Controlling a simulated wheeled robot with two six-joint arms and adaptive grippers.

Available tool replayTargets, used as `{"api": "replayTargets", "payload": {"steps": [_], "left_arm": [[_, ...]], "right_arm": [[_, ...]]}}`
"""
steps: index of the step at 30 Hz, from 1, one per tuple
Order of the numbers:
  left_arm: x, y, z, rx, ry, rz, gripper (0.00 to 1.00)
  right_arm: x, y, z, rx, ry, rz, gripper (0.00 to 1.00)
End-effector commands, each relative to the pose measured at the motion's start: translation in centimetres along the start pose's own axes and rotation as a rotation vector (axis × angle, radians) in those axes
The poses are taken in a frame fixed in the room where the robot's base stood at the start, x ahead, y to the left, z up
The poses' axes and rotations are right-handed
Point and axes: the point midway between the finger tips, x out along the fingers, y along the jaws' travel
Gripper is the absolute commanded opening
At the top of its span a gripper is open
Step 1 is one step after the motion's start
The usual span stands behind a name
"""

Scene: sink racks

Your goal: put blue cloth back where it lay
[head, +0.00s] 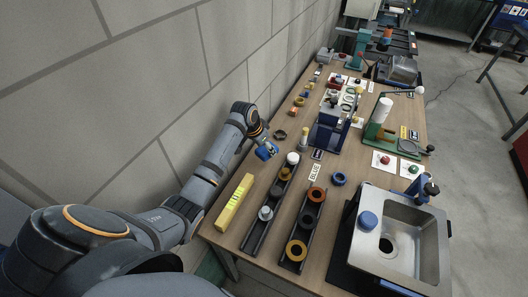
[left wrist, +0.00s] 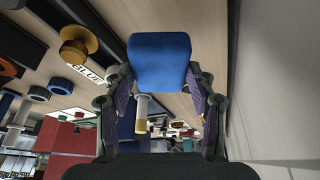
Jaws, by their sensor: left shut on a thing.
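The blue cloth (left wrist: 160,62) is a folded blue piece with rounded corners. In the left wrist view it stands between the two fingers of my left gripper (left wrist: 158,98), which is shut on it. In the head view the blue cloth (head: 267,152) shows small at the tip of my left gripper (head: 262,145), near the wall side of the wooden table (head: 262,180). The exact height above the table is hard to tell. My right gripper is not in view.
Two dark racks (head: 256,233) (head: 302,238) hold rings and pegs. A yellow level (head: 234,203) lies to their left. A sink (head: 412,240) with a blue round cap (head: 368,220) is at right. A blue ring (head: 339,179) and a BLUE label (head: 314,172) lie mid-table. The wall borders the left.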

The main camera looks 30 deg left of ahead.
Motion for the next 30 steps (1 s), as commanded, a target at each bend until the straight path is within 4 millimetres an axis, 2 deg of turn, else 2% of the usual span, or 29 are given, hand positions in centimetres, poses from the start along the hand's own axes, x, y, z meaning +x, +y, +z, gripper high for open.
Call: {"api": "replayTargets", "payload": {"steps": [3,5,11,18,28,29,30], "left_arm": [[1.8,-1.3,-0.1,-0.001,0.001,0.0,0.3],[2.3,-1.6,-0.1,-0.001,0.003,-0.001,0.3],[3.0,-2.0,0.0,0.001,0.001,-0.001,0.3],[5.8,-2.1,1.1,0.001,0.001,-0.001,0.3],[6.2,-2.1,1.3,0.001,0.001,-0.002,0.3],[6.2,-2.1,1.2,0.001,0.002,-0.002,0.6],[6.1,-2.1,1.2,0.001,0.002,-0.002,0.65]], "right_arm": [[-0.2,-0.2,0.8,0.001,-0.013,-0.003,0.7],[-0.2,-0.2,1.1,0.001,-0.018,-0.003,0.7],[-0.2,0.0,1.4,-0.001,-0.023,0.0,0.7],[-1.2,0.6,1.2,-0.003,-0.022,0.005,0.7],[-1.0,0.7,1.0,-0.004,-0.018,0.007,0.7],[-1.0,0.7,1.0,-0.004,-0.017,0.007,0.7],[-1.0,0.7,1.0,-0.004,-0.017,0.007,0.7]]}}
